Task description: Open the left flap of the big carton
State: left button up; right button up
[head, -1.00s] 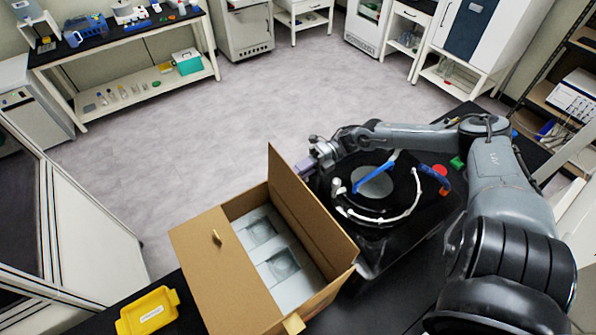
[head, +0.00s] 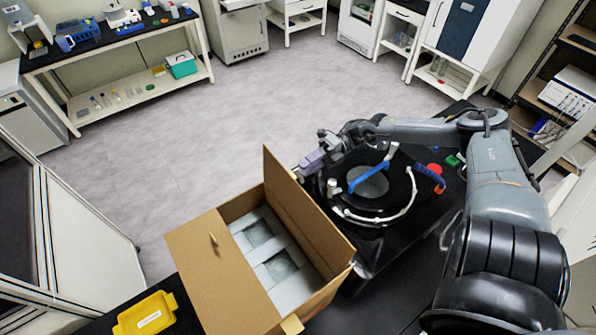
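The big carton (head: 328,293) stands open-topped on the black bench at the bottom centre. Its left flap (head: 222,278) lies flat, seemingly over the left part of the opening, with a small tan tab (head: 213,240) on it. The right flap (head: 303,215) stands upright. Between them a pale insert (head: 272,255) with two recesses shows inside. My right gripper (head: 306,167) is just behind and right of the upright flap's far top corner, apart from the left flap. Its fingertips are too small to read. My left gripper is out of view.
A black round device (head: 375,190) with blue and white curved parts sits right of the carton, under my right forearm. A yellow tray (head: 146,316) lies left of the carton. A glass-panelled frame (head: 80,230) stands at far left. Open floor (head: 200,150) lies beyond the bench.

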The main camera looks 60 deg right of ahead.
jog(key=shift+v, duration=2.8)
jog(key=shift+s, duration=0.1)
